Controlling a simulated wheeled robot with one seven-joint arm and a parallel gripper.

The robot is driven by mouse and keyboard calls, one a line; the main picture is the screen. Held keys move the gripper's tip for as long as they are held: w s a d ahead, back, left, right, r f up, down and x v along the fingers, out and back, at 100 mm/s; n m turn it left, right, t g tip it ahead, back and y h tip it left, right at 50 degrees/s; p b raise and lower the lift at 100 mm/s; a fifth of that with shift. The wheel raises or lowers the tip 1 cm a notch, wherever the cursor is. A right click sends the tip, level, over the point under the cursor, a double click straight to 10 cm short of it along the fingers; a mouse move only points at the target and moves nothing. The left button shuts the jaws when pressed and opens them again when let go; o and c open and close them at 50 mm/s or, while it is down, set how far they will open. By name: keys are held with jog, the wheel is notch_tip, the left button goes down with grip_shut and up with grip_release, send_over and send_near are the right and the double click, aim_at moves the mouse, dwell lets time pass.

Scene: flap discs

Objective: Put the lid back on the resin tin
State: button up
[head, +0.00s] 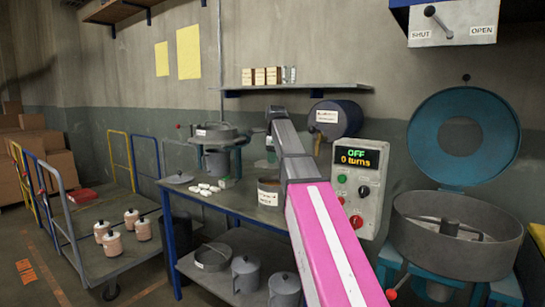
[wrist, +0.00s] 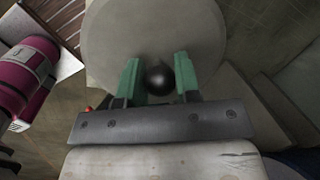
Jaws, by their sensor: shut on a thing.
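In the wrist view, my gripper (wrist: 160,82) has its two green fingers closed on the dark round knob of a pale grey, disc-shaped lid (wrist: 155,25). The lid fills the upper middle of that view. In the head view, my gripper shows only in part beyond the end of my arm, and I cannot make out the held lid clearly. A labelled round tin (head: 269,192), which looks like the resin tin, stands on the bench just below the arm's end. My arm hides its right side. I cannot tell whether the lid touches the tin.
A control box (head: 357,190) and a big open drum (head: 455,240) stand at right.

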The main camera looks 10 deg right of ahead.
notch_tip(320, 180, down, 6)
dwell(0.7)
jog(key=shift+w+d, duration=0.55)
jog(key=shift+d, duration=0.05)
dwell(1.4)
jog(key=shift+f, duration=0.15)
dwell(1.2)
jog(key=o, duration=1.5)
jog(key=shift+r, duration=3.55)
jog(key=shift+c, duration=0.2)
